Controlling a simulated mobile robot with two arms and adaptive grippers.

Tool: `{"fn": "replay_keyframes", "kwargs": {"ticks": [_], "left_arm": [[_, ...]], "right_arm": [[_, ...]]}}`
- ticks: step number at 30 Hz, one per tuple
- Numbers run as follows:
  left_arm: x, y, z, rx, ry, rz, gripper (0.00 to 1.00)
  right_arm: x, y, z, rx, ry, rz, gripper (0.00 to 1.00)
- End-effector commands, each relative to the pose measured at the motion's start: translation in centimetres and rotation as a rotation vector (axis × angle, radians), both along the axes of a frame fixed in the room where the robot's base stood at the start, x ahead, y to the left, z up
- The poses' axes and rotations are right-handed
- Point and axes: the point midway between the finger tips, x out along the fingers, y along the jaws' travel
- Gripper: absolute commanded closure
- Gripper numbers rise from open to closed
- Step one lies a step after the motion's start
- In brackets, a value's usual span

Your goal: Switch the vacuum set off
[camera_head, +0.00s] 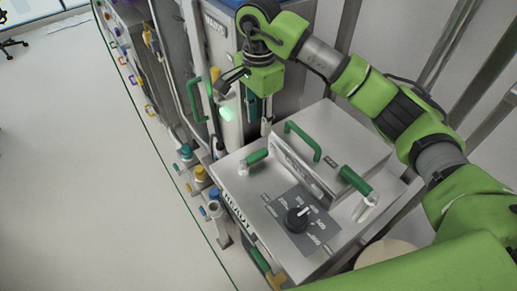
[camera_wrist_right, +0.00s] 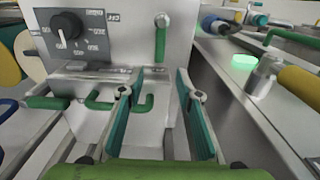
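A glowing green light or button (camera_head: 225,113) is on the metal equipment left of my right gripper in the head view. It also shows as a bright green spot in the right wrist view (camera_wrist_right: 243,62), to the right of the fingers. My right gripper (camera_head: 259,118) points down beside the tall equipment cabinet. Its teal fingers (camera_wrist_right: 160,75) are apart, with nothing held between them. Which unit is the vacuum set I cannot tell for sure. My left gripper is not in view.
A metal box with a black rotary knob (camera_head: 297,219) and green handles (camera_head: 303,140) stands below my right arm. The knob also shows in the right wrist view (camera_wrist_right: 67,27). A vertical green handle (camera_head: 197,100) is left of the gripper. The floor (camera_head: 80,180) at left is clear.

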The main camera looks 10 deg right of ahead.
Motion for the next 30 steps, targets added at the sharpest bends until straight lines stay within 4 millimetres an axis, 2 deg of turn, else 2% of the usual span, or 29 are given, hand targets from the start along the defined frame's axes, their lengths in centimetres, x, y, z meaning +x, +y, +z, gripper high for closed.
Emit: {"fn": "replay_keyframes", "kwargs": {"ticks": [12,18,24,30], "left_arm": [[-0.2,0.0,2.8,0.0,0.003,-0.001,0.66],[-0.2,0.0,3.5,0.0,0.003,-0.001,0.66],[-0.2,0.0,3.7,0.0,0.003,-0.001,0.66],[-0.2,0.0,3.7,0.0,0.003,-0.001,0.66]], "right_arm": [[-0.2,0.1,-8.2,0.006,0.008,-0.001,0.68],[-0.2,0.2,-11.4,0.006,0.006,-0.001,0.68],[-0.1,0.2,-12.8,0.006,0.003,0.0,0.68],[-0.1,0.2,-12.9,0.006,0.001,0.0,0.68]]}}
